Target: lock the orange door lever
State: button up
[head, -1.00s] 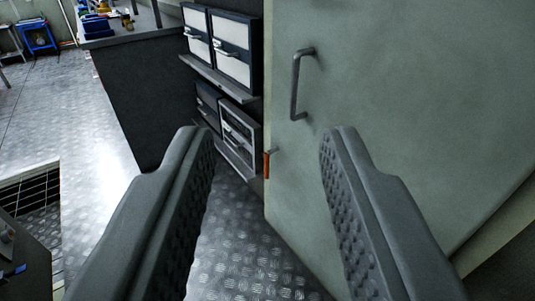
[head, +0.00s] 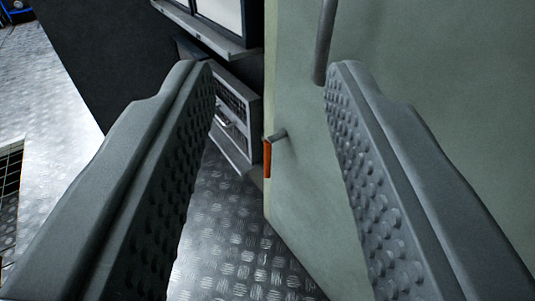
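The orange door lever (head: 267,158) is at the left edge of the pale green door (head: 430,65). Its orange part hangs down along the edge, and a short grey piece (head: 276,136) sticks out from the door at its top. My gripper (head: 270,82) is open and empty. In the picture the lever lies between its two fingers. The fingers do not appear to touch the lever; the exact distance ahead to it is hard to tell.
A grey bar handle (head: 324,42) sits higher on the door, near the right finger's tip. White-fronted cabinets (head: 218,12) and a lower framed box (head: 237,130) stand behind, left of the door. The patterned metal floor (head: 235,245) below is clear.

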jog(key=w+f, duration=0.6)
jog(key=f, duration=0.3)
jog(key=w+f, duration=0.6)
jog(key=f, duration=0.4)
send_near(267, 161)
jog(key=w, duration=1.1)
jog(key=shift+f, duration=0.15)
jog(key=shift+c, duration=0.2)
grip_shut()
